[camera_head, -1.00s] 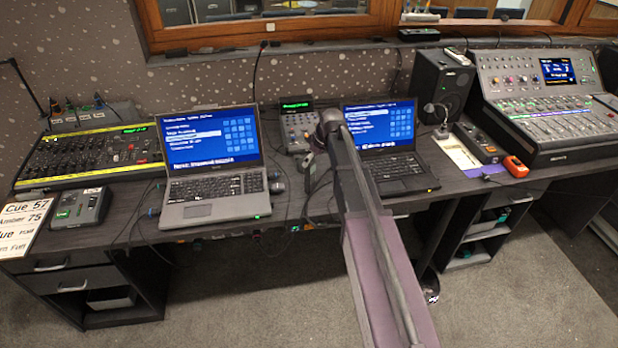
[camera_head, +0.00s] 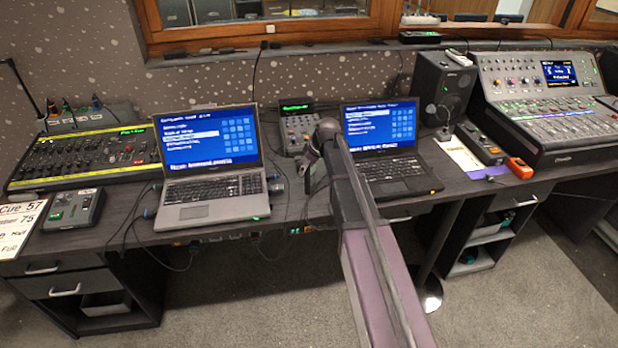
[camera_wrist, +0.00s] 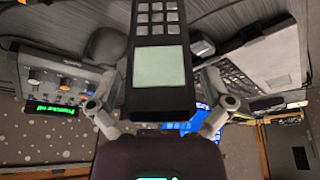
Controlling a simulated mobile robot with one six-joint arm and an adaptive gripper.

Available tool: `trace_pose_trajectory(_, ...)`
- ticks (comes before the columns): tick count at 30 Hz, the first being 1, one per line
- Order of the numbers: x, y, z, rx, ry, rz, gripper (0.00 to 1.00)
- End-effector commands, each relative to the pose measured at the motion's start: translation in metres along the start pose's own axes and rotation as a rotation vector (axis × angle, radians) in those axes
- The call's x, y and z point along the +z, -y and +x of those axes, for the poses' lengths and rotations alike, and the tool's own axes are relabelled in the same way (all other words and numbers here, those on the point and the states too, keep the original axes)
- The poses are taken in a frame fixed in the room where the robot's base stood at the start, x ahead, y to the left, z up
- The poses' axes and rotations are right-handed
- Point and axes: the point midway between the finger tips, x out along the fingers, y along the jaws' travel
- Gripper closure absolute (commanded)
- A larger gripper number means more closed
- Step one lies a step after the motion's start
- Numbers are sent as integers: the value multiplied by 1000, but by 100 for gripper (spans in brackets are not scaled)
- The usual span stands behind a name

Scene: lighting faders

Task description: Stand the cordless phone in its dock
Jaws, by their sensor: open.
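The cordless phone (camera_wrist: 158,65) is a black handset with grey keys and a pale screen. In the wrist view it runs lengthwise between the two fingers of my gripper (camera_wrist: 160,98), its screen end nearest the palm. The fingers are spread on either side of it; whether they touch it is unclear. Its far end leaves the top of the frame. In the head view my gripper (camera_head: 309,168) is small and partly hidden by my arm, between the two laptops. I cannot make out the dock, or whether the phone stands in it.
A silver laptop (camera_head: 212,188) stands left of my gripper and a black laptop (camera_head: 390,165) right of it. A small fader unit (camera_head: 297,128) with a green display is behind. Cables hang over the desk's front edge. A large mixing console (camera_head: 555,105) is at far right.

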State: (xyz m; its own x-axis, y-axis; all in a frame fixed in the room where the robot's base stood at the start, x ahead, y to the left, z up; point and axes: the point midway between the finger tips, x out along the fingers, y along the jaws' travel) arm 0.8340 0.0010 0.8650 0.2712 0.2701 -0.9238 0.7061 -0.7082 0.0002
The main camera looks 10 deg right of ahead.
Motion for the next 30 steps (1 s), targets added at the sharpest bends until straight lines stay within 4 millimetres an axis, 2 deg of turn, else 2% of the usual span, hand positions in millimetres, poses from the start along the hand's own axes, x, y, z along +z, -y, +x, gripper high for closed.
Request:
trace_pose_trajectory(7, 0, 0, 0, 0, 0, 0, 0)
trace_pose_trajectory(8, 0, 0, 0, 0, 0, 0, 6)
trace_pose_trajectory(12, 0, 0, 0, 0, 0, 0, 48)
trace_pose_trajectory(15, 0, 0, 0, 0, 0, 0, 72)
trace_pose_trajectory(30, 0, 1, 0, -2, 2, -1, 74)
